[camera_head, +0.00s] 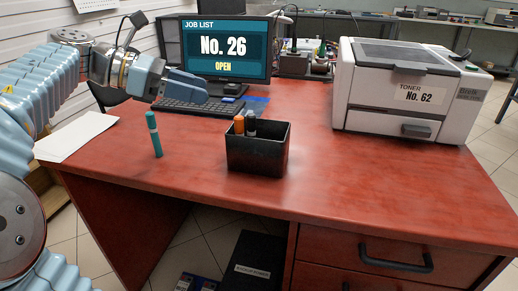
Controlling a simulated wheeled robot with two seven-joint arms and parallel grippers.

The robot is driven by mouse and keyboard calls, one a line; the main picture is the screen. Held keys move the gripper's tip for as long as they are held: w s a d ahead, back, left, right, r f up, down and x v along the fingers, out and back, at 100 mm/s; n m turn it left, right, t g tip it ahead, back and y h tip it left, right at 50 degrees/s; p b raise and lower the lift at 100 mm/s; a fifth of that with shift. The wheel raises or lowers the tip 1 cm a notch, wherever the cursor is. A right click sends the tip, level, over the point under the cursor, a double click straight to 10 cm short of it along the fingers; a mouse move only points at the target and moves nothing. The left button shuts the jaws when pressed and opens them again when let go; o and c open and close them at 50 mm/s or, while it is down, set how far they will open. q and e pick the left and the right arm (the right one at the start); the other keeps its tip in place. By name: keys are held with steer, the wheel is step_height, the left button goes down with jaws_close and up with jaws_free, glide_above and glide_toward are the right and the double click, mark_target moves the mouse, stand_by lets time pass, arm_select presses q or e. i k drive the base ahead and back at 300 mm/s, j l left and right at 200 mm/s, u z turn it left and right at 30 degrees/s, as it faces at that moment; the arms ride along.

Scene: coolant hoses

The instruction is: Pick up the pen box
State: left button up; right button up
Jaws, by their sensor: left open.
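The pen box (258,153) is a black open-topped box on the red desk, near the front edge at the middle. An orange-capped marker (239,124) and a grey-and-black marker (250,123) stand in it. My left gripper (203,90) is in front of the monitor and keyboard, behind and to the left of the box, apart from it. Its jaws are open, though the fingers overlap from this angle. My right gripper is not in view.
A teal marker (153,134) stands upright on the desk left of the box. White paper (75,136) lies at the left edge. The monitor (226,50) and keyboard (196,107) are behind; a printer (405,92) is at right. The desk between box and printer is clear.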

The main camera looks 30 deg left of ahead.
mark_target(267, 154)
steer(key=k, duration=1.5)
